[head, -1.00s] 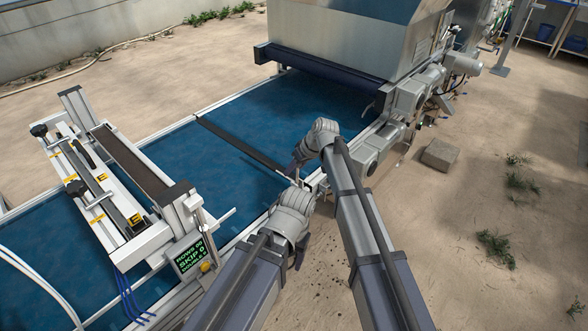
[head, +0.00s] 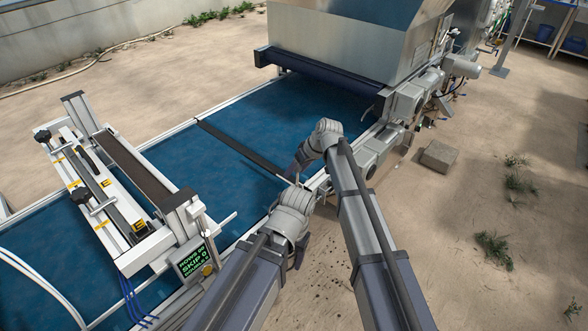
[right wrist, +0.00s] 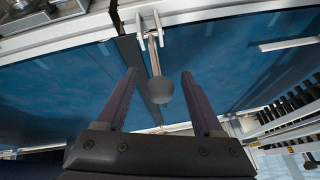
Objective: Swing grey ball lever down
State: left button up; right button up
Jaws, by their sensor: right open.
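The grey ball (right wrist: 161,90) hangs at the end of a thin metal rod from a bracket (right wrist: 150,24) on the conveyor's side rail. In the right wrist view it lies between the two fingers of my right gripper (right wrist: 160,74), with a visible gap on both sides. My right gripper is open and holds nothing. In the head view my right gripper (head: 299,166) is over the belt's near edge, and the ball is not clearly visible there. My left gripper (head: 299,252) is below it, outside the rail, mostly hidden behind its own wrist.
The blue belt (head: 255,110) runs beneath, with a dark crossbar (head: 240,146) over it. A seeder gantry (head: 140,165) with a display (head: 193,261) stands at left. A metal hood (head: 340,35) stands behind. A block (head: 438,156) lies on the sandy ground at right.

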jog(key=p+v, duration=0.3)
jog(key=v, duration=0.2)
jog(key=shift+r+p, duration=0.15)
jog(key=shift+p, duration=0.25)
jog(key=s+d+f+m+g+h, duration=0.1)
jog(key=s+d, duration=0.4)
jog(key=s, duration=1)
jog(key=s+d+f+m+g+h, duration=0.1)
jog(key=s+d+m+h, duration=0.2)
jog(key=s, duration=1.2)
jog(key=shift+s+d+f+g+h, duration=0.2)
jog(key=shift+d+g+h, duration=0.2)
jog(key=shift+d+h, duration=0.8)
jog(key=shift+a, duration=0.1)
